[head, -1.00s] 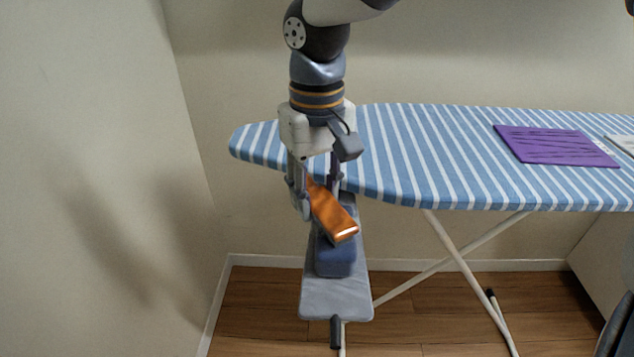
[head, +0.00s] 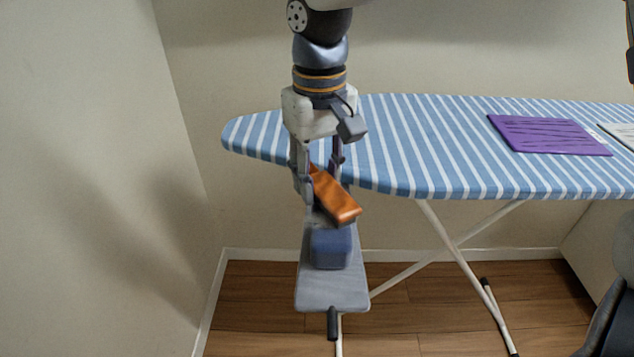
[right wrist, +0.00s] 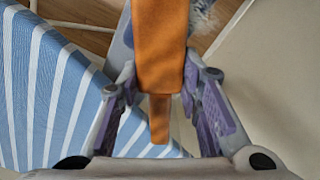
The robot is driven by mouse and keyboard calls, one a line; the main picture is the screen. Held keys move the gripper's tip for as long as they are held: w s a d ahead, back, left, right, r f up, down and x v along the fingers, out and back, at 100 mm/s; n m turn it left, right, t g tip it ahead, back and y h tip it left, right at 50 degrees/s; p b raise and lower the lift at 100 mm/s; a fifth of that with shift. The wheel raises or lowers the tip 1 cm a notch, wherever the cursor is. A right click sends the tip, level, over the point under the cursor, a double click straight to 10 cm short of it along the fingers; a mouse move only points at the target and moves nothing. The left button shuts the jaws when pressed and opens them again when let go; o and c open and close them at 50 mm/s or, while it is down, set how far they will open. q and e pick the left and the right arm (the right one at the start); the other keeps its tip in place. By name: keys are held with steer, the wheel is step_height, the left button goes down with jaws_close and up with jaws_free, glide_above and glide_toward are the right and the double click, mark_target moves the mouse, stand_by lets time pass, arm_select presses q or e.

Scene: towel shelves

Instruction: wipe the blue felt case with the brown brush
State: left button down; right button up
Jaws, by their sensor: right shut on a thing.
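The brown brush (head: 336,197) is an orange-brown wooden block, tilted down toward the viewer in the head view. My right gripper (head: 320,186) is shut on it. In the right wrist view the brush (right wrist: 158,50) lies between the two fingers of the gripper (right wrist: 160,85), with some grey bristles at its side. The blue felt case (head: 331,249) is a small rounded block on a narrow grey board, just below and in front of the brush. The brush's end hangs over the case's back part; I cannot tell whether they touch. My left gripper is not in view.
The narrow grey board (head: 333,291) juts forward beside the blue-striped ironing board (head: 430,150). A wall stands close on the left. Thin white legs cross below.

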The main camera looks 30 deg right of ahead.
mark_target(326, 195)
steer(key=shift+s+d, duration=0.25)
steer(key=shift+d, duration=0.1)
steer(key=shift+s, duration=0.2)
steer(key=shift+s+a, duration=0.5)
steer(key=shift+s, duration=0.3)
steer(key=shift+s+a, duration=0.45)
steer(key=shift+s, duration=0.35)
step_height(326, 195, up, 5)
steer(key=shift+a+r, duration=0.1)
steer(key=shift+a, duration=0.05)
steer(key=shift+d+r, duration=0.2)
steer(key=shift+r, duration=1.75)
